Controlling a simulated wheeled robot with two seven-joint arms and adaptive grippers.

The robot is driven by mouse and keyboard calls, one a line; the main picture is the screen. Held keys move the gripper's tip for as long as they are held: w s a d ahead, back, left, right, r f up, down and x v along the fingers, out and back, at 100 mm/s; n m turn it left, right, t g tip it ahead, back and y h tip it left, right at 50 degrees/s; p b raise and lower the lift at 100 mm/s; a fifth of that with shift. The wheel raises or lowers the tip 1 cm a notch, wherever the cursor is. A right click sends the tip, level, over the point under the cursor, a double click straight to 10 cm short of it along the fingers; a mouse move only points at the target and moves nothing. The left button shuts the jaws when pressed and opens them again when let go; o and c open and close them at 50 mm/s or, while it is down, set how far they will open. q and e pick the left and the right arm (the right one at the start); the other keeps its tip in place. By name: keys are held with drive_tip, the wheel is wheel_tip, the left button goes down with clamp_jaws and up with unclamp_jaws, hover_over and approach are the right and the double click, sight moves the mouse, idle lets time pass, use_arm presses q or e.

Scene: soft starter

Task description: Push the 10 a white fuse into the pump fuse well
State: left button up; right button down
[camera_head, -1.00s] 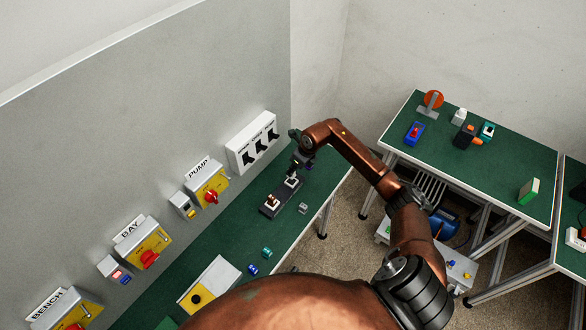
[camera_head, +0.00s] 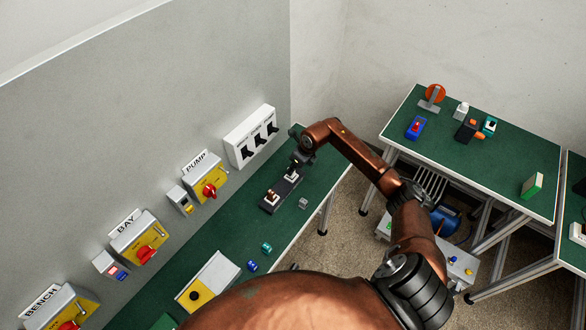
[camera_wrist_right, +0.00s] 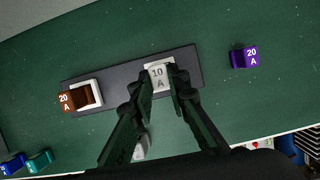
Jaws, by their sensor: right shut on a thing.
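The white 10 A fuse (camera_wrist_right: 157,74) shows in the right wrist view between the fingertips of my right gripper (camera_wrist_right: 163,84), which is shut on it. It is at the right-hand well of a dark fuse base (camera_wrist_right: 120,80). I cannot tell how deep it sits. In the head view my right gripper (camera_head: 294,165) is over the far end of this base (camera_head: 281,190). A brown 20 A fuse (camera_wrist_right: 72,99) stands in the other white-rimmed well (camera_wrist_right: 94,91). The PUMP label (camera_head: 196,162) is on the wall panel nearby. My left gripper is not in view.
A purple 20 A fuse (camera_wrist_right: 245,57) lies right of the base. A grey piece (camera_head: 303,203) lies by the bench's front edge. Blue (camera_head: 252,265) and teal (camera_head: 266,247) fuses lie farther along. A white switch box (camera_head: 252,137) is on the wall.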

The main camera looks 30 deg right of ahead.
drive_tip(key=shift+f, duration=0.25)
idle(0.4)
drive_tip(key=c, duration=1.8)
unclamp_jaws()
